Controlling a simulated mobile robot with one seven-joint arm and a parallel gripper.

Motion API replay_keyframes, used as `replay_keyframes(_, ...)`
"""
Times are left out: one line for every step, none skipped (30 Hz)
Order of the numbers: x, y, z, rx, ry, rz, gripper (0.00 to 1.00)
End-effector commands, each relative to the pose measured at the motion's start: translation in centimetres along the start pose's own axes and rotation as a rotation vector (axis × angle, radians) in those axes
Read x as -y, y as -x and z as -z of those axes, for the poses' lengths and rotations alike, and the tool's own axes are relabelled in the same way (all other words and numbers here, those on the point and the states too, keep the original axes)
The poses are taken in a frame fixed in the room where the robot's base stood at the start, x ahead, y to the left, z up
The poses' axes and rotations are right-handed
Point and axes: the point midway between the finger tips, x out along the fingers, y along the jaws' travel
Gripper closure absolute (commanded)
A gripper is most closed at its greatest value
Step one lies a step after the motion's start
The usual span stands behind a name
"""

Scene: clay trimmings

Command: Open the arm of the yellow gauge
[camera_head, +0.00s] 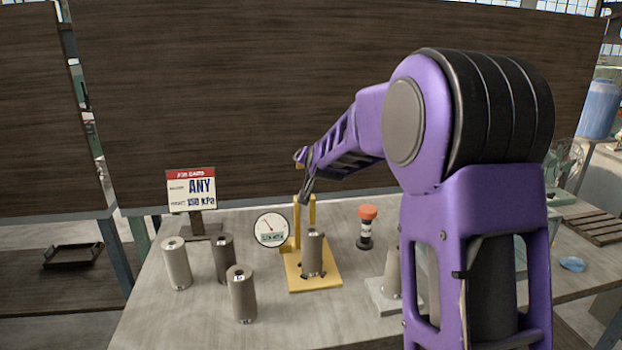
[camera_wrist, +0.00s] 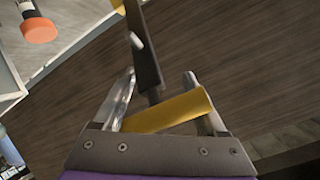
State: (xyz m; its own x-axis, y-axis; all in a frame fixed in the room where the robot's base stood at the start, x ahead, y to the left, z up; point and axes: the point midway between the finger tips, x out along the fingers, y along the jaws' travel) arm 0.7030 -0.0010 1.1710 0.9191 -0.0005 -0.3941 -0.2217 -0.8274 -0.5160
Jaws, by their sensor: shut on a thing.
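The yellow gauge stands on the table with a yellow base plate (camera_head: 325,284), yellow uprights (camera_head: 296,222) and a round white dial (camera_head: 271,229) at its left. A grey clay cylinder (camera_head: 313,255) stands upright on its base. Its dark arm (camera_head: 308,187) slants steeply upward from the uprights. My gripper (camera_head: 303,158) is at the arm's upper end. In the wrist view, a yellow bar (camera_wrist: 168,112) at the end of the dark arm (camera_wrist: 143,55) lies between the two fingers of my gripper (camera_wrist: 160,78), which is shut on it. The arm's pivot is hard to make out.
Several clay cylinders (camera_head: 177,264) stand left of the gauge, before a sign (camera_head: 191,189) reading ANY and 150 kPa. An orange-capped black item (camera_head: 366,227) stands to its right. Another cylinder on a grey block (camera_head: 382,297) is partly hidden by my arm. A dark panel (camera_head: 230,100) rises behind.

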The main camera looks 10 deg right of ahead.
Motion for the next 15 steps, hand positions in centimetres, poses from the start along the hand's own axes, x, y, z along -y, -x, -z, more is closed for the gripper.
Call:
replay_keyframes(0.09,-0.16,-0.04,0.005,0.02,0.0,1.0)
replay_keyframes(0.13,-0.18,0.03,0.005,0.019,-0.001,1.0)
replay_keyframes(0.16,-0.21,0.09,0.006,0.019,-0.001,1.0)
replay_keyframes(0.16,-0.22,0.1,0.006,0.019,-0.002,1.0)
replay_keyframes(0.14,-0.23,0.09,0.007,0.019,-0.002,1.0)
replay_keyframes(0.11,-0.25,0.05,0.008,0.019,-0.003,1.0)
replay_keyframes(0.08,-0.26,0.02,0.009,0.018,-0.003,1.0)
replay_keyframes(0.05,-0.27,-0.03,0.01,0.018,-0.004,1.0)
replay_keyframes(0.02,-0.28,-0.07,0.01,0.018,-0.004,1.0)
replay_keyframes(-0.01,-0.29,-0.11,0.011,0.018,-0.005,1.0)
replay_keyframes(-0.03,-0.29,-0.15,0.012,0.018,-0.005,1.0)
replay_keyframes(-0.06,-0.31,-0.19,0.013,0.018,-0.006,1.0)
replay_keyframes(-0.08,-0.31,-0.22,0.013,0.018,-0.006,1.0)
replay_keyframes(-0.1,-0.32,-0.24,0.014,0.018,-0.006,1.0)
replay_keyframes(-0.13,-0.33,-0.28,0.014,0.018,-0.007,1.0)
